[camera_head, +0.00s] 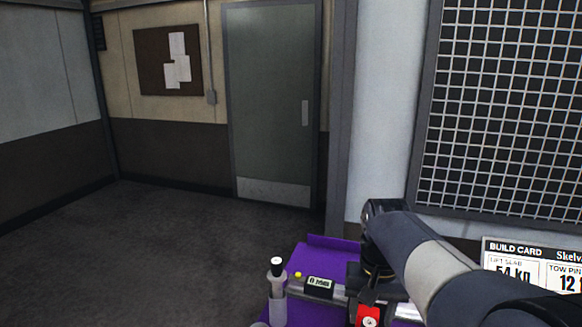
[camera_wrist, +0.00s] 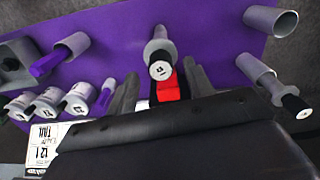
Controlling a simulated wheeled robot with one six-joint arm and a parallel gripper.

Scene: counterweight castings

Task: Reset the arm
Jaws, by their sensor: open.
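My arm (camera_head: 440,270) reaches in from the lower right in the head view and bends down over a purple surface (camera_head: 335,243). In the wrist view my gripper (camera_wrist: 163,88) is open, its two dark fingers apart. A red piece (camera_wrist: 168,82) and a grey cylinder (camera_wrist: 158,50) with a dark, white-faced end show between and beyond the fingers. I cannot tell how far below the fingers they are. I see nothing held. In the head view the fingertips are hard to make out.
A grey cylinder with a black cap (camera_head: 278,297) stands on the purple surface. A build card (camera_head: 530,262) is at right, beneath a mesh panel (camera_head: 510,110). The wrist view shows several grey cylindrical holders (camera_wrist: 48,105) at left. Open floor (camera_head: 130,260) lies left, towards a door (camera_head: 272,100).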

